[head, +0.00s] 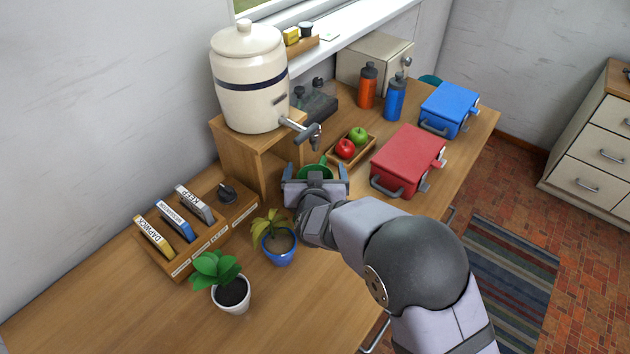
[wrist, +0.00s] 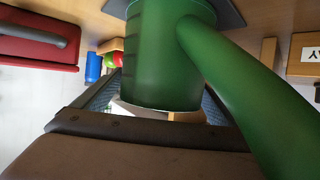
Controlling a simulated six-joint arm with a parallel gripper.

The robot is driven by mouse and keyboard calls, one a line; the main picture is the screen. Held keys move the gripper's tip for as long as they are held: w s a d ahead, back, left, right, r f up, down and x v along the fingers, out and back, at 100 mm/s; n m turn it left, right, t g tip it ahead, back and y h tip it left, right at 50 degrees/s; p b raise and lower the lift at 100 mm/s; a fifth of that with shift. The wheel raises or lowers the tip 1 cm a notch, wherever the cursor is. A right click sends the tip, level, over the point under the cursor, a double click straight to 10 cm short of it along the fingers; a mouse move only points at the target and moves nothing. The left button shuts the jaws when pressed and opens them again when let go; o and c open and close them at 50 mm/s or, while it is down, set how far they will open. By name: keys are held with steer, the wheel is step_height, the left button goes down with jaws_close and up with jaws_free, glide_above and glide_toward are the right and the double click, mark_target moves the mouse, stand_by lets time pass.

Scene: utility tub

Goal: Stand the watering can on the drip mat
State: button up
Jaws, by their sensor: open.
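The green watering can (head: 313,171) is under the tap, partly hidden behind my gripper (head: 316,183). In the wrist view the can (wrist: 158,60) is large and upside down in the picture, with its spout (wrist: 235,85) running to the lower right. It looks upright. A dark grey slab, seemingly the drip mat (wrist: 230,12), shows around its base at the top edge; the contact itself is cut off. My gripper is open, with a finger on either side of the can's body; I cannot tell whether they touch it. The mat is not clear in the head view.
A cream dispenser (head: 248,85) with a tap (head: 304,130) stands on a wooden stand (head: 238,150). Close by are a fruit tray (head: 352,150), a red box (head: 408,160), a blue-potted plant (head: 279,247) and a wooden rack (head: 195,235). The front left table is clear.

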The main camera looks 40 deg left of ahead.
steer(key=b+v, duration=0.2)
steer(key=v, duration=1)
steer(key=w+d+m+g+h+p, duration=0.25)
steer(key=w+d, duration=0.55)
steer(key=d, duration=0.5)
steer(key=shift+g+h, duration=0.65)
steer(key=shift+g, duration=0.1)
steer(key=d+f, duration=0.1)
steer(key=d, duration=0.2)
steer(key=d+f, duration=0.1)
steer(key=d, duration=0.2)
steer(key=d+f, duration=0.1)
steer(key=d, duration=0.2)
steer(key=shift+w+f+b, duration=0.1)
steer(key=shift+f+b, duration=0.15)
steer(key=shift+b, duration=0.05)
steer(key=s+d+f+m+g+h+b, duration=0.1)
steer(key=s+d+f+m+g, duration=0.1)
steer(key=s+d, duration=0.45)
steer(key=s+d+f+m+g+h, duration=0.1)
steer(key=s+d+f+g+h, duration=0.15)
steer(key=d, duration=0.75)
steer(key=s+d+f+m+g+h+b, duration=0.1)
steer(key=s+d+m+g, duration=0.1)
steer(key=s+d, duration=0.45)
step_height(320, 180, up, 17)
steer(key=d+p, duration=0.2)
steer(key=p, duration=1.5)
steer(key=shift+w+f, duration=0.15)
